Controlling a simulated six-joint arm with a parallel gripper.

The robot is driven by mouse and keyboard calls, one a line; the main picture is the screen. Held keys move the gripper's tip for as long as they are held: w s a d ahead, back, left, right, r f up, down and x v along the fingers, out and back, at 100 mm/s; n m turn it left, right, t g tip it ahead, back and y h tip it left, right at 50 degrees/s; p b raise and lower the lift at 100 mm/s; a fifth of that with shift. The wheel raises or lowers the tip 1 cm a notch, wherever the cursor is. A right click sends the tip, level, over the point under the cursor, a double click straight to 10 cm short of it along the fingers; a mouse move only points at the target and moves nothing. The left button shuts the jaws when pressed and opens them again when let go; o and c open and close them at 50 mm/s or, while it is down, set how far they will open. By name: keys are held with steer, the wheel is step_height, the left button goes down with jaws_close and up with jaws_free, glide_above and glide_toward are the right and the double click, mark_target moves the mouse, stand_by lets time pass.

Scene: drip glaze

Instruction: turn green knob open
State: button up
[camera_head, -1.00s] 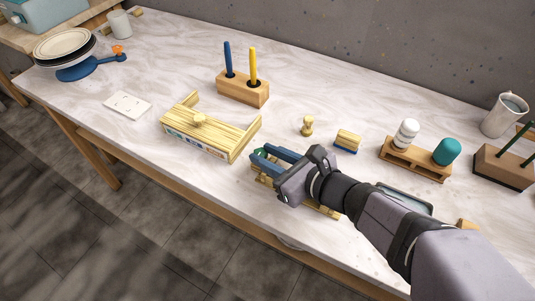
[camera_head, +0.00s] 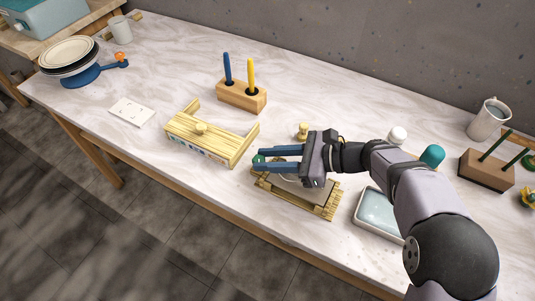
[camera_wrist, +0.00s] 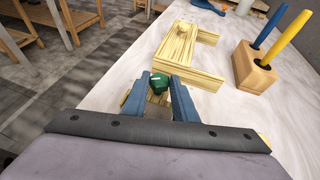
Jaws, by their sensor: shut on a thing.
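The green knob (camera_wrist: 160,82) is between the two blue fingertips of my gripper (camera_wrist: 163,84) in the wrist view. In the head view a small part of the green knob (camera_head: 259,159) shows at the tips of my gripper (camera_head: 256,160). The jaws are shut on it. The knob is at the left end of a low wooden stand (camera_head: 328,207) with a slatted edge. My gripper and wrist hide part of this stand and how the knob is mounted.
A wooden drawer-like box (camera_head: 213,141) stands just left of my gripper. Behind are a block (camera_head: 240,95) with blue and yellow sticks and a small wooden peg (camera_head: 303,131). A pale tray (camera_head: 377,211) lies right. The table's front edge is close.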

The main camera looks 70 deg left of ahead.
steer(key=shift+w+a+n+g+h, duration=0.1)
steer(key=shift+a+n+g+h, duration=0.1)
steer(key=shift+n+g+h, duration=0.6)
steer(key=shift+a+n+h, duration=0.1)
steer(key=shift+n+h, duration=0.6)
steer(key=shift+a+n+h, duration=0.15)
steer(key=shift+n+h, duration=0.55)
steer(key=shift+h, duration=0.1)
steer(key=o, duration=1)
steer(key=shift+o, duration=0.2)
steer(key=shift+r, duration=0.1)
step_height(320, 180, up, 10)
steer(key=p, duration=0.2)
